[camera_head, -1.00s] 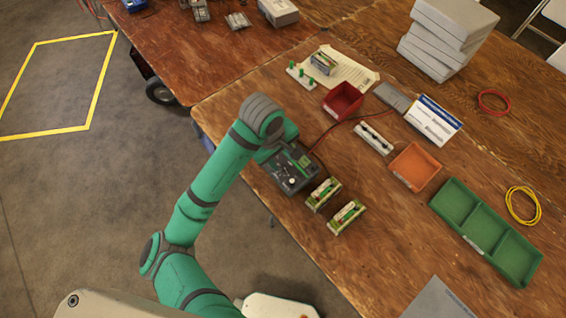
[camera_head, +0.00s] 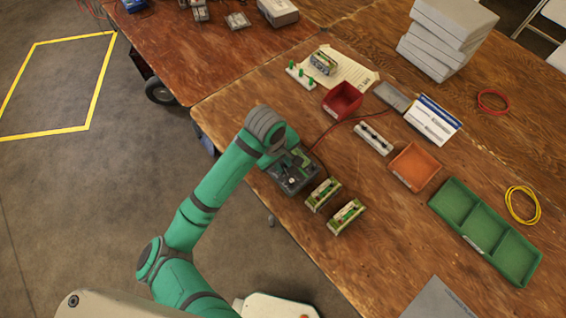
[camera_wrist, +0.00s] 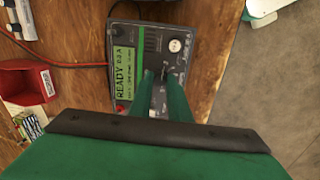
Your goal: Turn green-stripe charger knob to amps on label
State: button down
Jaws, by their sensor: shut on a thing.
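The charger (camera_head: 291,180) is a dark grey box at the table's left edge, partly hidden by my arm in the head view. In the wrist view the charger (camera_wrist: 127,40) shows a lit green display (camera_wrist: 124,74) that reads READY and a small amp figure, hard to read exactly. A small dark knob (camera_wrist: 166,72) sits on its face, below a round white button or dial (camera_wrist: 175,45). My gripper (camera_wrist: 162,77) is over the charger with both green fingertips at the knob, shut on it. The fingers partly hide the knob, so its pointer setting is unclear.
Two green-and-white packs (camera_head: 323,194) (camera_head: 346,216) stand right of the charger. A red bin (camera_head: 343,100), an orange tray (camera_head: 415,168), a green tray (camera_head: 487,232) and a blue-and-white card (camera_head: 433,120) lie farther off. A red cable (camera_head: 335,127) runs from the charger.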

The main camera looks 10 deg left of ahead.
jog(key=shift+m, duration=0.3)
jog(key=m, duration=1.1)
jog(key=shift+w+m, duration=0.1)
jog(key=shift+m, duration=0.2)
jog(key=m, duration=0.3)
jog(key=shift+d, duration=0.2)
jog(key=m, duration=0.4)
jog(key=shift+a, duration=0.35)
jog(key=m, duration=0.3)
jog(key=shift+d+m, duration=0.15)
jog(key=shift+m, duration=0.55)
jog(key=shift+d+m, duration=0.1)
jog(key=shift+m, duration=0.2)
